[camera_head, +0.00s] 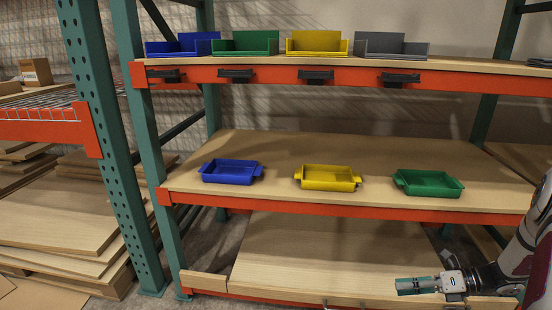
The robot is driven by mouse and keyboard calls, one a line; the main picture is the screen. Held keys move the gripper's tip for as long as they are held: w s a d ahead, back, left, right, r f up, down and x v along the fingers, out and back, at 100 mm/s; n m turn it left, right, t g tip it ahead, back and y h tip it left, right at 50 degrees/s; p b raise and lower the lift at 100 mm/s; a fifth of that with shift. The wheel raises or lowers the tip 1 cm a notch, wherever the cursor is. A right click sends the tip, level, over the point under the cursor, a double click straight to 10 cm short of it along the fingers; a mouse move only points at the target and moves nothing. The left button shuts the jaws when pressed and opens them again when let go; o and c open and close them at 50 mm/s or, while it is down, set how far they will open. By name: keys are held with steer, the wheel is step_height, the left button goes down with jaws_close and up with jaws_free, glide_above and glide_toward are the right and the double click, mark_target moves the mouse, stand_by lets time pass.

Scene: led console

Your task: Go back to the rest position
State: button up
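My gripper (416,286) is at the lower right, reaching in from the right edge and pointing left. It is in front of the lowest shelf board, below the middle shelf. It is seen from the side, small, with grey-green finger parts; I cannot tell whether the fingers are apart or closed. No separate object is clearly seen in it.
The middle shelf (300,148) holds a blue tray (230,172), a yellow tray (328,178) and a green tray (428,184). Blue, green, yellow and grey bins stand on the upper shelf (480,66). Teal uprights (112,130) stand at left.

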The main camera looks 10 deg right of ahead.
steer(key=s+a+r+n+g+h, duration=0.2)
steer(key=s+a+r+n+g, duration=0.2)
steer(key=a+r+n, duration=0.7)
steer(key=s+a+r+n+g+h, duration=0.3)
steer(key=a+r+n, duration=0.35)
steer(key=r, duration=0.85)
steer(key=s+a+r+n+h, duration=0.2)
steer(key=s+a+r+n, duration=0.15)
steer(key=s, duration=0.25)
steer(key=s+a+r+n+h, duration=0.2)
steer(key=s+a+n, duration=0.1)
steer(key=s+n, duration=0.15)
steer(key=s+n+t+h, duration=0.25)
steer(key=s+n, duration=0.55)
steer(key=s, duration=0.5)
step_height(320, 180, up, 40)
steer(key=t+p, duration=0.3)
steer(key=p, duration=3.6)
steer(key=shift+d+f+h, duration=0.15)
steer(key=shift+f+h, duration=0.05)
steer(key=shift+h, duration=0.25)
steer(key=shift+w, duration=0.15)
